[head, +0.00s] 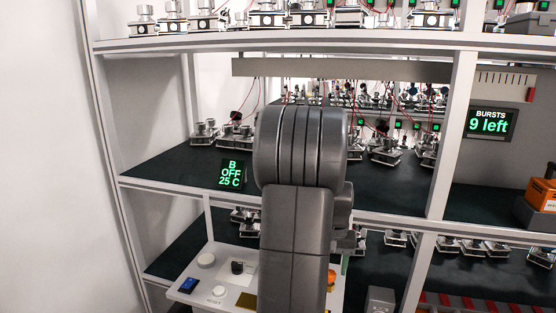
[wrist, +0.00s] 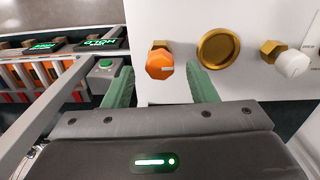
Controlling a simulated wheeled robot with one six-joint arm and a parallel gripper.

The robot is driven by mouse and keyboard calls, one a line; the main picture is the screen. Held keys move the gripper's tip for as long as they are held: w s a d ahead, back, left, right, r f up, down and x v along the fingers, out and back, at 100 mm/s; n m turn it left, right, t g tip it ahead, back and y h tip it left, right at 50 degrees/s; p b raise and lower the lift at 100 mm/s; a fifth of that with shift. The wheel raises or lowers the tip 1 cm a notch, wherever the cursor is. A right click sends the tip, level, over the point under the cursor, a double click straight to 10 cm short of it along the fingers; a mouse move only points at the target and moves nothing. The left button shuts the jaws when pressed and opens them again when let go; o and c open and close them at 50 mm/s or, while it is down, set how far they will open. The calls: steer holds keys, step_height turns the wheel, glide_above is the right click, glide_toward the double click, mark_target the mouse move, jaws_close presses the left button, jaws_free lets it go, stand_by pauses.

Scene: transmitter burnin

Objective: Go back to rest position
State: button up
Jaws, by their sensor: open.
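My gripper (wrist: 160,88) shows in the wrist view with two green fingers spread apart and nothing between them. Beyond the fingertips is a white panel (wrist: 213,88) with an orange knob (wrist: 159,62), a round brass disc (wrist: 219,48) and a white knob on a brass base (wrist: 289,60). The orange knob is ahead of the gap between the fingers; I cannot tell the distance.
A metal rack (head: 451,140) holds several small devices on its shelves. A display (head: 231,174) reads B OFF 25 C, and another (head: 488,122) reads 9 left. An orange box (head: 541,194) sits at right.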

steer(key=shift+f, duration=0.9)
steer(key=shift+r, duration=0.1)
